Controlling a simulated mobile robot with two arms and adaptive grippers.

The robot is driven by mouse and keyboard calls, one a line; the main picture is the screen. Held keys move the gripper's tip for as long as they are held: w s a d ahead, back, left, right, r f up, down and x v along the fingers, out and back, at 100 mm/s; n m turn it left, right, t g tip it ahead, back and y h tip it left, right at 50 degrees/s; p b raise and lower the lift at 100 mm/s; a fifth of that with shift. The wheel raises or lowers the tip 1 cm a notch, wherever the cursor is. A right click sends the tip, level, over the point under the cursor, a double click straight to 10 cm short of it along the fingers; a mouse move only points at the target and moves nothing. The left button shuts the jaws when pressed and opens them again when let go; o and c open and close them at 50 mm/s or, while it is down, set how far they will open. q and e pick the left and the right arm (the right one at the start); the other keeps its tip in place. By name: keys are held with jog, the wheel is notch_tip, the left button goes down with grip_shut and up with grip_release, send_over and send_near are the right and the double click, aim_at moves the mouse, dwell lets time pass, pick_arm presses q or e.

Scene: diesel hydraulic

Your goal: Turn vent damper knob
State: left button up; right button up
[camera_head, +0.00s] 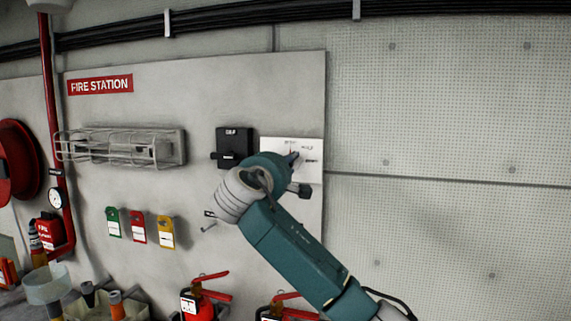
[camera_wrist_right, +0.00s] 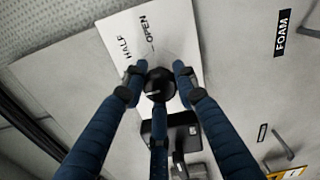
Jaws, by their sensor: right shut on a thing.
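The vent damper knob (camera_wrist_right: 160,80) is round and black with a short white pointer line. It sits on a white plate (camera_wrist_right: 146,22) with the printed words HALF and OPEN. The plate is also on the wall panel in the head view (camera_head: 312,172). In the head view my right gripper (camera_head: 293,158) is at the plate, and my wrist and the fingers mostly hide the knob. My left gripper is not in view.
A black switch box (camera_head: 235,143) is just left of the plate. A wire basket (camera_head: 120,147), several coloured tags (camera_head: 138,228) and a red hose reel (camera_head: 16,162) are further left. Red extinguishers (camera_head: 199,303) stand below. The wall to the right is bare.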

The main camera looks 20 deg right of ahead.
jog(key=shift+f, duration=0.35)
jog(key=o, duration=0.9)
jog(key=shift+o, duration=1.3)
jog(key=shift+r, duration=0.1)
jog(key=shift+d+r, duration=0.1)
jog(key=v, duration=1.2)
